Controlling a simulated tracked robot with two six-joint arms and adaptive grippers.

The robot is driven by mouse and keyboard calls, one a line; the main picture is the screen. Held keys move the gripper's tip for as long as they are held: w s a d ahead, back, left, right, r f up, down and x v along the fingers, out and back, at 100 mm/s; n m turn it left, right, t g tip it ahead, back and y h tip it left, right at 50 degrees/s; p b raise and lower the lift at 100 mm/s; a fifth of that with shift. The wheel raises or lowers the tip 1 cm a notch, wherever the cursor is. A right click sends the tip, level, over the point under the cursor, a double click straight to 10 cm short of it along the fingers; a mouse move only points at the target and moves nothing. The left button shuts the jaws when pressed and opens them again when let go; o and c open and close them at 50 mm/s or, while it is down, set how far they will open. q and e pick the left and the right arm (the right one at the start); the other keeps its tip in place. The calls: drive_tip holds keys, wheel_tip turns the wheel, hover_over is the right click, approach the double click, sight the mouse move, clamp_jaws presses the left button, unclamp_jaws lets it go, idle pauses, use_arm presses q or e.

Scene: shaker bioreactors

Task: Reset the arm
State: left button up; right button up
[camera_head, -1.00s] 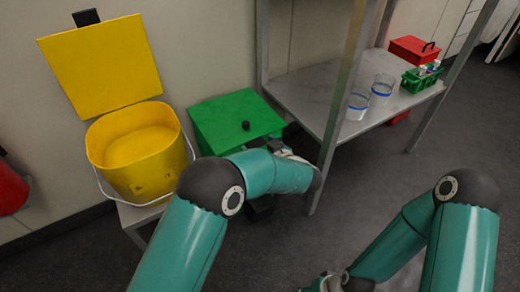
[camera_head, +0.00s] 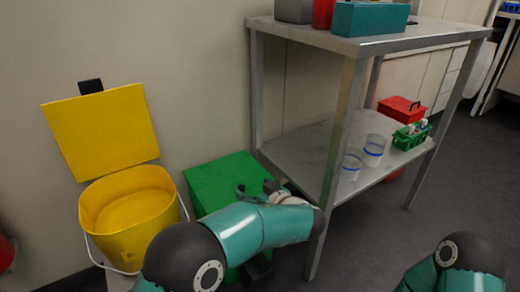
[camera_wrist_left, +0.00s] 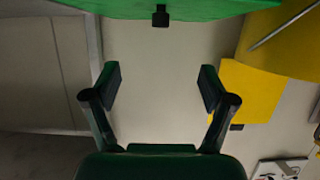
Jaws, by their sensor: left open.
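My left arm (camera_head: 265,228) reaches in from the bottom left, bent toward the shelf rack. My left gripper (camera_head: 256,190) is at its far end, in front of the green box (camera_head: 212,183), and looks small and partly hidden there. In the left wrist view the gripper (camera_wrist_left: 160,85) has its two dark fingers spread wide with nothing between them. The green box's underside or lid with a black knob (camera_wrist_left: 160,18) shows above the fingers. Only the upper part of my right arm (camera_head: 455,262) shows at the bottom right; its gripper is out of view.
A yellow bin (camera_head: 130,215) with its lid up stands left of the green box. A metal rack (camera_head: 345,130) stands to the right. Its lower shelf holds clear beakers (camera_head: 374,150), a green rack (camera_head: 411,136) and a red box (camera_head: 402,109). Open floor lies at right.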

use_arm(q)
drive_tip(key=shift+f, duration=0.1)
drive_tip(key=shift+s+f+m+g+h, duration=0.15)
drive_tip(key=shift+f+m+g+h, duration=0.15)
drive_tip(key=s+a+f+m+g+h+p, duration=0.2)
drive_tip(key=s+f+m+g+h, duration=0.15)
drive_tip(key=s+f, duration=0.45)
drive_tip(key=s+a+f+m+g+h+p, duration=0.15)
drive_tip(key=s+f+g, duration=0.4)
drive_tip(key=f, duration=0.55)
drive_tip(key=s+a+f+n+g+h+p, duration=0.1)
drive_tip(key=s+a+f+h+p, duration=0.15)
drive_tip(key=s, duration=0.85)
drive_tip(key=s+a+f+g+h+p, duration=0.15)
drive_tip(key=s+h, duration=0.25)
drive_tip(key=s, duration=0.6)
wheel_tip(320, 180, up, 37)
drive_tip(key=a+t+p, duration=0.1)
drive_tip(key=p, duration=3.7)
drive_tip(key=shift+s+a+r, duration=0.15)
drive_tip(key=shift+s+a, duration=0.05)
